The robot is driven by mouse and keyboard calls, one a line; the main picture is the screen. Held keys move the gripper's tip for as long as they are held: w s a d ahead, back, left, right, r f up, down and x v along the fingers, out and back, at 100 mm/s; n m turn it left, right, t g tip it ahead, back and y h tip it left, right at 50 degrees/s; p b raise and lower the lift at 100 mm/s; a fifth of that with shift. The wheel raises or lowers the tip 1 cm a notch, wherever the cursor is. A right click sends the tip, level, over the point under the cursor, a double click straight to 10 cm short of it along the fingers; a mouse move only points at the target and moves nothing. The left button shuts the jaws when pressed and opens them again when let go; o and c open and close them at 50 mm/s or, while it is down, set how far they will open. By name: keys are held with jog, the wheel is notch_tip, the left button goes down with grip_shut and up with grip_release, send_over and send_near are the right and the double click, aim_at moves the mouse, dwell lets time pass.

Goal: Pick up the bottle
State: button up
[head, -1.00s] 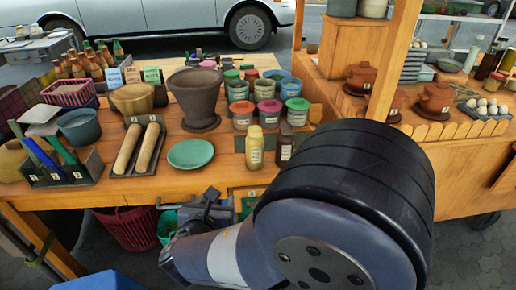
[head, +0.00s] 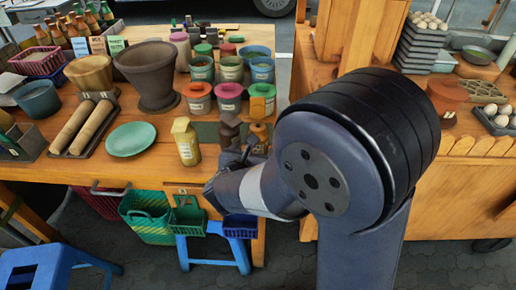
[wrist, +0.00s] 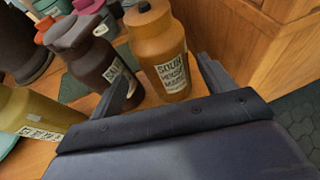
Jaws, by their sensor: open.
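Three bottles stand upright near the table's front edge: a mustard-yellow one (head: 187,146), a dark brown one (head: 228,134) and an orange-brown one (head: 259,132) on the right. In the wrist view, the orange-brown bottle (wrist: 160,48), with a dark cap and printed label, appears between my open fingers. The dark brown bottle (wrist: 88,58) is left of it, partly behind the left finger. The yellow bottle (wrist: 34,110) is at the left edge. My gripper (wrist: 164,76) is open and empty. In the head view my gripper (head: 243,150) partly covers the lower orange-brown bottle.
Lidded paint jars (head: 229,97) stand close behind the bottles. A green plate (head: 130,139) and a large dark pot (head: 151,80) are to the left. A wooden stall (head: 335,45) rises at right. Baskets (head: 146,215) and a blue stool (head: 211,245) are below the table front.

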jog(key=x, duration=0.4)
jog(key=shift+w+d+f, duration=0.25)
jog(key=shift+d+f, duration=0.05)
jog(key=shift+d, duration=0.15)
jog(key=shift+r, duration=0.1)
jog(key=c, duration=1.1)
